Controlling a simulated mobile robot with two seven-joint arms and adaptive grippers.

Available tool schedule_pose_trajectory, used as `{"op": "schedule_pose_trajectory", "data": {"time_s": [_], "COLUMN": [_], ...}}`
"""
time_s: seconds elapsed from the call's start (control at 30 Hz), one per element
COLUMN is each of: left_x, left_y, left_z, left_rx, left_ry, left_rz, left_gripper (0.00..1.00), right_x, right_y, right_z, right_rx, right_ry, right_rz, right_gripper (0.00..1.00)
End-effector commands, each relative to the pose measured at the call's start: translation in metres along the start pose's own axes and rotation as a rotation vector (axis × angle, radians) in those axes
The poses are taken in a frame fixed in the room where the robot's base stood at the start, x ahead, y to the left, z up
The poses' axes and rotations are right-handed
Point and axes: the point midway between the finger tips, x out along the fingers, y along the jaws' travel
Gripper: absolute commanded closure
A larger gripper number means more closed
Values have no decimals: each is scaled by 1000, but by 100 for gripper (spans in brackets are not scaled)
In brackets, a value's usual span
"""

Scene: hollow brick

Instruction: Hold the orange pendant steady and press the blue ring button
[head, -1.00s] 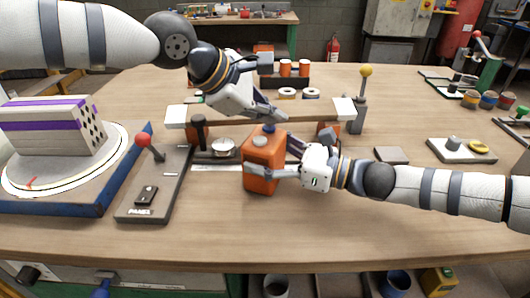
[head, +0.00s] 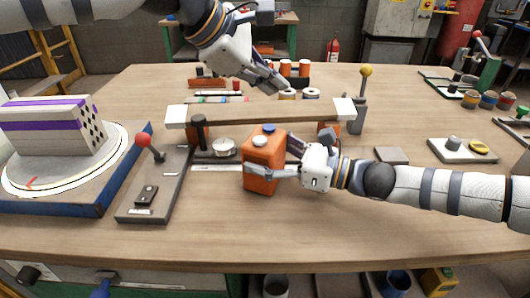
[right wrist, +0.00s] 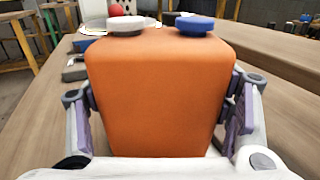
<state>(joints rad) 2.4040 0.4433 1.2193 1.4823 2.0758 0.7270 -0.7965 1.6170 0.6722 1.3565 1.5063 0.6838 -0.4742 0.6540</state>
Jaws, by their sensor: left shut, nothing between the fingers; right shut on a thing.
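The orange pendant (head: 262,170) stands upright on the table in the head view and fills the middle of the right wrist view (right wrist: 160,95). On its top are a blue button (head: 269,128) and a white button (head: 261,142). The right wrist view also shows the blue button (right wrist: 194,24) at right and the white one (right wrist: 127,25) at left. My right gripper (head: 272,162) is shut on the pendant, one finger on each side. My left gripper (head: 277,84) is shut and empty, above and beyond the pendant, clear of both buttons. Whether the blue button is pushed in I cannot tell.
A wooden beam with white ends (head: 260,113) lies just behind the pendant. A red-knobbed lever base (head: 155,185) stands to the left, and a yellow-knobbed lever (head: 361,100) behind right. A striped block (head: 55,125) sits on a turntable at far left.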

Motion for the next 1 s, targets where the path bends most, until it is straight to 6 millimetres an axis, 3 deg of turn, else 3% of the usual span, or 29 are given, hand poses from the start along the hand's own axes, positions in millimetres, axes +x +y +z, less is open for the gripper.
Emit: {"op": "schedule_pose_trajectory", "data": {"time_s": [0.17, 0.2, 0.27, 0.67, 1.0], "left_x": [0, 0, 0, 0, 0], "left_y": [0, 0, 0, 0, 0], "left_z": [0, 0, 0, 0, 0], "left_rx": [0, 0, 0, 0, 0], "left_ry": [0, 0, 0, 0, 0], "left_rz": [0, 0, 0, 0, 0], "left_gripper": [100, 100, 100, 100, 100], "right_x": [0, 0, 0, -6, -90], "right_y": [0, 0, 0, -1, -1], "right_z": [1, 1, 1, 0, 1], "right_rx": [-1, -1, -1, -1, -1], "right_ry": [-1, -1, -1, 0, 0], "right_rz": [0, 0, 0, -2, -4], "right_gripper": [68, 18, 4, 4, 4]}}
